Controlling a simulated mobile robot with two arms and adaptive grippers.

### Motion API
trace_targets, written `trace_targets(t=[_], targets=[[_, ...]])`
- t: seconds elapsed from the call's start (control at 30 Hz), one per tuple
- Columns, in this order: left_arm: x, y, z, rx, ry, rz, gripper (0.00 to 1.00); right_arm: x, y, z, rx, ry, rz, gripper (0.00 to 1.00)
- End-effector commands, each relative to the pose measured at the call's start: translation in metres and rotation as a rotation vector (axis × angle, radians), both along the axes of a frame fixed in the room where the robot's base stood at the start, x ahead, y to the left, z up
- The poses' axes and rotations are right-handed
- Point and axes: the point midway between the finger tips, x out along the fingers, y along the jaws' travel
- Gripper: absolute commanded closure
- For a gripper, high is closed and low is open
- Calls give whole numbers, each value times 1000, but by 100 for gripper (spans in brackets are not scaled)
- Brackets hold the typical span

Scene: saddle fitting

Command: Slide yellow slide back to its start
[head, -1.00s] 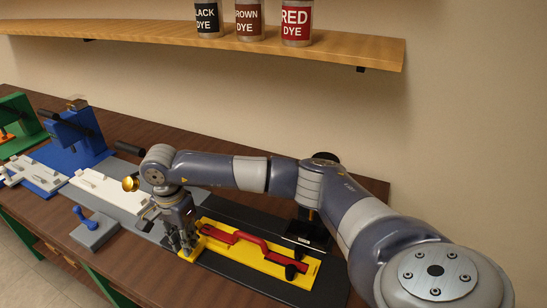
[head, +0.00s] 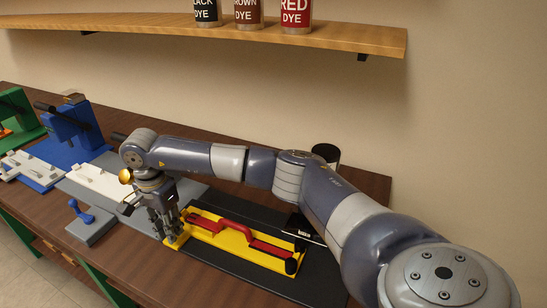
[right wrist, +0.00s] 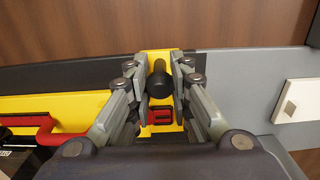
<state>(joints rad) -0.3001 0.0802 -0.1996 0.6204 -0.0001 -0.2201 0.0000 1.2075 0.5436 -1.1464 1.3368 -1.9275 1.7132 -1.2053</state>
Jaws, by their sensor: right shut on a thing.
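My right gripper (head: 168,232) is at the slide's left end. In the right wrist view, its fingers (right wrist: 160,82) are closed in on both sides of a dark upright knob (right wrist: 159,86) on the yellow slide (right wrist: 75,110). My left gripper is not in view.
A grey plate (head: 84,187) with a white block (head: 100,183) continues left of the track. A grey block with a blue lever (head: 82,212) stands in front. A blue fixture (head: 70,125) and a green fixture (head: 18,110) stand farther left. A shelf (head: 150,20) with dye cans hangs above.

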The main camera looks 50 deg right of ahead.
Motion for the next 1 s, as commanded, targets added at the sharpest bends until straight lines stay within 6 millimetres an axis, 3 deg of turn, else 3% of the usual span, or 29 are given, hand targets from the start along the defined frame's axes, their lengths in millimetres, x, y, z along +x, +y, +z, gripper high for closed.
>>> trace_targets(t=[0.6,1.0], targets=[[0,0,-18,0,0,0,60,28,9,0,1,-5,-2,94],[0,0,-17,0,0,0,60,32,10,4,2,-15,-2,88]])
